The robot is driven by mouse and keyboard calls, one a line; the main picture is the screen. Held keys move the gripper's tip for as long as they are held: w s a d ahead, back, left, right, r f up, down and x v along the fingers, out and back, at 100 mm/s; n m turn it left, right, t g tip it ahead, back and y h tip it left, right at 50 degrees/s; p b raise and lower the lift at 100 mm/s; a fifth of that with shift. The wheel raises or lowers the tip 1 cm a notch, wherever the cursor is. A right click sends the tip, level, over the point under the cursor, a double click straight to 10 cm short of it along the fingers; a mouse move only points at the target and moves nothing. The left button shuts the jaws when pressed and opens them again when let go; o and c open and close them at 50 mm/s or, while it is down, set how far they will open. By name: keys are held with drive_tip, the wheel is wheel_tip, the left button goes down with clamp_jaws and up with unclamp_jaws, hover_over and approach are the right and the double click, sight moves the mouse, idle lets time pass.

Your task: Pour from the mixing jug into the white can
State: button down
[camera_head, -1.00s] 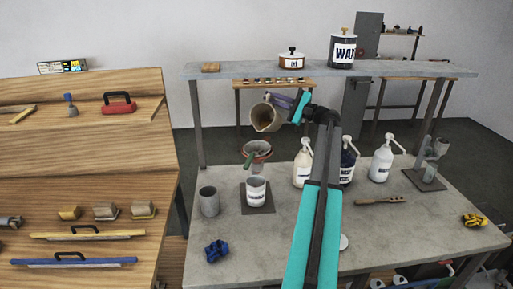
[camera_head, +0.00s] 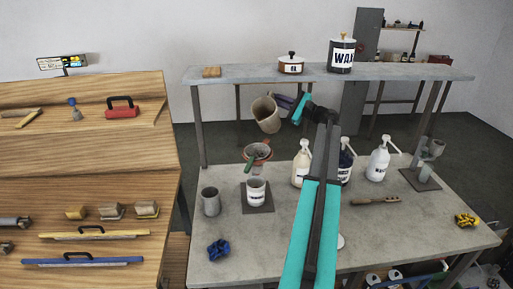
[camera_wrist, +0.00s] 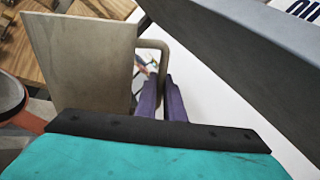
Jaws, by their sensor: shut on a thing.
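The mixing jug (camera_head: 266,117) is a beige-grey vessel hanging in the air below the raised shelf, tilted. My gripper (camera_head: 284,102) is on its right side, its purple fingers shut on the jug's handle. In the wrist view the jug (camera_wrist: 82,55) fills the upper left, and the fingers (camera_wrist: 162,102) close around the handle. The jug's contents cannot be seen. The white can (camera_head: 256,192) has a dark-lettered label and stands upright on a dark square plate (camera_head: 258,208). It is below the jug and nearer the camera, well apart from it.
A reddish bowl (camera_head: 258,152) with a green-handled tool is just behind the can. A grey cup (camera_head: 210,201) stands left of it. Pump bottles (camera_head: 301,165) stand to the right. The raised shelf (camera_head: 240,72) runs above the jug. A blue object (camera_head: 218,250) lies in front.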

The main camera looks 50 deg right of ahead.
drive_tip(key=shift+w+d+m+p, duration=0.15)
drive_tip(key=shift+d+m+p, duration=0.2)
drive_tip(key=shift+m+p, duration=0.15)
drive_tip(key=w+d+f+m+g, duration=0.1)
drive_tip(key=d+f+m, duration=0.2)
drive_tip(key=f+m, duration=0.2)
drive_tip(key=shift+w+d+m+h, duration=0.3)
drive_tip(key=shift+d+m, duration=0.05)
drive_tip(key=shift+m, duration=0.55)
drive_tip(key=shift+s+f, duration=0.1)
drive_tip(key=shift+s, duration=0.05)
